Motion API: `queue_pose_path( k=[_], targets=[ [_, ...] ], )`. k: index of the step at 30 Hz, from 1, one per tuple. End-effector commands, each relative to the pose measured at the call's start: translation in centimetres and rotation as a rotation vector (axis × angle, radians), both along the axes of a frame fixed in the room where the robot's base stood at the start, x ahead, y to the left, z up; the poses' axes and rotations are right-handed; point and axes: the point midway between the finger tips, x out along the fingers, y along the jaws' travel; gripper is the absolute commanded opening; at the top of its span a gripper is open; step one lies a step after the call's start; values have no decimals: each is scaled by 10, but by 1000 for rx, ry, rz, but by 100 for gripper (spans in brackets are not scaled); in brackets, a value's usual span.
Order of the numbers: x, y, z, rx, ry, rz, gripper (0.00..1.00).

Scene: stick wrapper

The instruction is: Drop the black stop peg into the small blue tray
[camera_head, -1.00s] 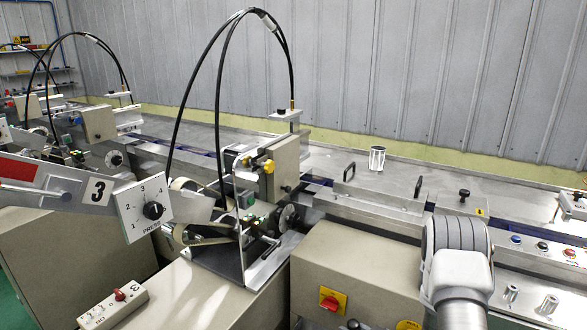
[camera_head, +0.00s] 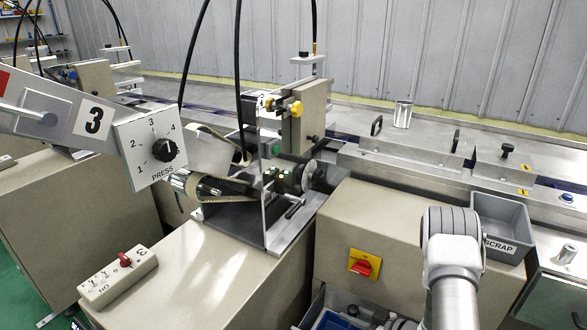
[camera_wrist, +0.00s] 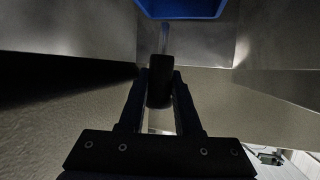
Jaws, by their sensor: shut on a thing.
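In the wrist view my gripper (camera_wrist: 160,76) is shut on the black stop peg (camera_wrist: 159,90), a dark cylinder with a thin silver pin (camera_wrist: 164,40) beyond it. The small blue tray (camera_wrist: 181,16) shows at the top edge of the wrist view, cut off by the frame; the pin points toward it. I cannot tell how far the peg is from the tray. In the head view a blue patch (camera_head: 333,321), likely the tray, shows in an open drawer at the bottom edge. My gripper is not visible there.
Grey metal drawer walls (camera_wrist: 270,88) surround the tray in the wrist view. The drawer opens below a beige cabinet with a red switch (camera_head: 362,266). A grey SCRAP bin (camera_head: 500,215) stands right of my arm. A control box (camera_head: 118,275) sits at lower left.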

Motion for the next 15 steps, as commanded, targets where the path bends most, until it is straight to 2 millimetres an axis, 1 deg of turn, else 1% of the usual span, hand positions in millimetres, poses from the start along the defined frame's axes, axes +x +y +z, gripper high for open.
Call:
queue_pose_path(
  k=[5,15],
  targets=[
    [0,0,-10,0,0,0,0],
    [0,0,-50,0,0,1,0]
  ],
)
